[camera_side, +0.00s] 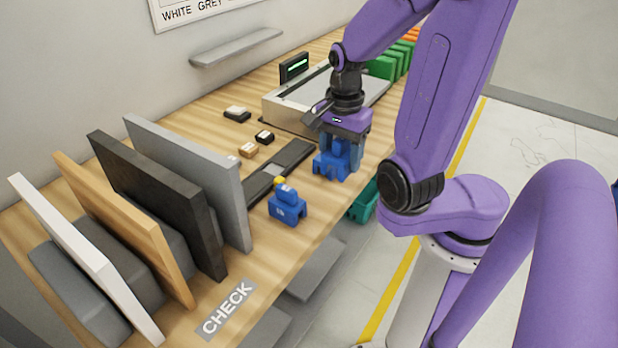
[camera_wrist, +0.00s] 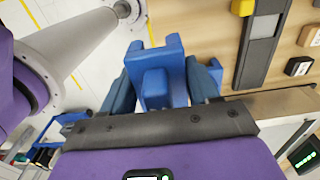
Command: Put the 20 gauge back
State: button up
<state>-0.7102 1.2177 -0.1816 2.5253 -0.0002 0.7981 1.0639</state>
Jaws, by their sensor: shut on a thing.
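My gripper (camera_side: 338,152) points down at the far part of the bench. It is shut on a blue gauge (camera_side: 328,167), a stepped block. In the wrist view the gauge (camera_wrist: 158,82) sits between the two blue fingers of my gripper (camera_wrist: 160,90). No number can be read on it. In the side view its bottom is at or just above the wood near the front edge; I cannot tell if it touches.
A dark strip (camera_side: 293,158) lies beside the gauge, with small blocks (camera_side: 265,137) behind it. A metal machine (camera_side: 290,107) stands behind my gripper. Upright panels (camera_side: 150,210) fill the left. A CHECK label (camera_side: 228,308) lies in front. A green bin (camera_side: 364,202) hangs below the bench edge.

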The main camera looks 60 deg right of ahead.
jog(key=w+f, duration=0.6)
jog(key=w, duration=0.1)
jog(key=shift+f, duration=0.25)
jog(key=shift+w+f, duration=0.2)
jog(key=shift+f, duration=0.05)
jog(key=shift+w+f, duration=0.1)
jog(key=shift+f, duration=1.45)
jog(key=shift+f, duration=0.15)
jog(key=o, duration=1.2)
jog(key=shift+o, duration=0.2)
